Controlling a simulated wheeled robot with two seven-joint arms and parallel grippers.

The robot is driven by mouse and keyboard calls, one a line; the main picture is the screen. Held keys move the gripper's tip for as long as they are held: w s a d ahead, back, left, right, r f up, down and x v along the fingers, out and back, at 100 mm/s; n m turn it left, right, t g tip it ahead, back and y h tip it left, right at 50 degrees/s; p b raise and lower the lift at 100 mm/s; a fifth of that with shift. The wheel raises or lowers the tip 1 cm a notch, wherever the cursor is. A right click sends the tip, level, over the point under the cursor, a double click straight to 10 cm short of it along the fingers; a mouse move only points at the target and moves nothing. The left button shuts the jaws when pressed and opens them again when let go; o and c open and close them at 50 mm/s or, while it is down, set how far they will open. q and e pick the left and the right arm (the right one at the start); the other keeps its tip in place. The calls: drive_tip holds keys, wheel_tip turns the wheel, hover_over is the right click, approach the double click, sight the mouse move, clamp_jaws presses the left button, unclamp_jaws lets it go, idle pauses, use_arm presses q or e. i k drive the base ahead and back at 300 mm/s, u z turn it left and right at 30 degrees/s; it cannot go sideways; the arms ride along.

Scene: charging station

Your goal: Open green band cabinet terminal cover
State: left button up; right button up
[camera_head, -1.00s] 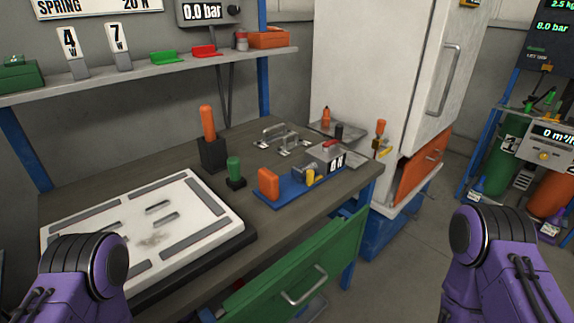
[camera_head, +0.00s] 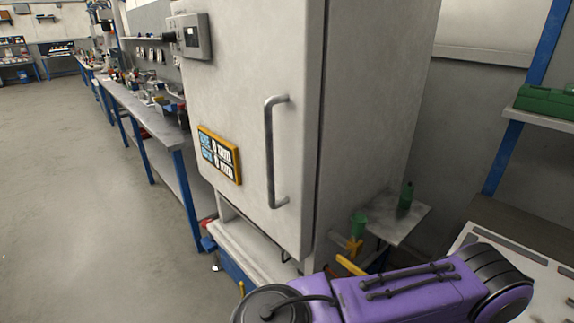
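A tall white cabinet (camera_head: 235,105) with a vertical grey bar handle (camera_head: 272,150) fills the middle of the head view; its door is shut. A yellow-framed display (camera_head: 219,155) is on its door, and a grey box with a small screen (camera_head: 194,37) is mounted at its upper left. I see no green band on it and cannot make out a terminal cover. A green cup-like part (camera_head: 358,224) and a green bottle-like part (camera_head: 405,196) are at a small side shelf (camera_head: 408,222) on its right. Neither gripper is in view; only a purple arm of mine crosses the lower right.
A long workbench with blue legs (camera_head: 178,160) and clutter runs away behind the cabinet on the left. Open grey floor (camera_head: 85,200) lies at left. At right are a bench with a white board (camera_head: 540,268) and a shelf with a green box (camera_head: 545,102).

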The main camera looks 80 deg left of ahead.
sight(295, 261)
drive_tip(key=u, duration=0.9)
drive_tip(key=k, duration=1.2)
drive_tip(key=u, duration=0.75)
drive_tip(key=i, duration=1.05)
drive_tip(key=u, duration=0.15)
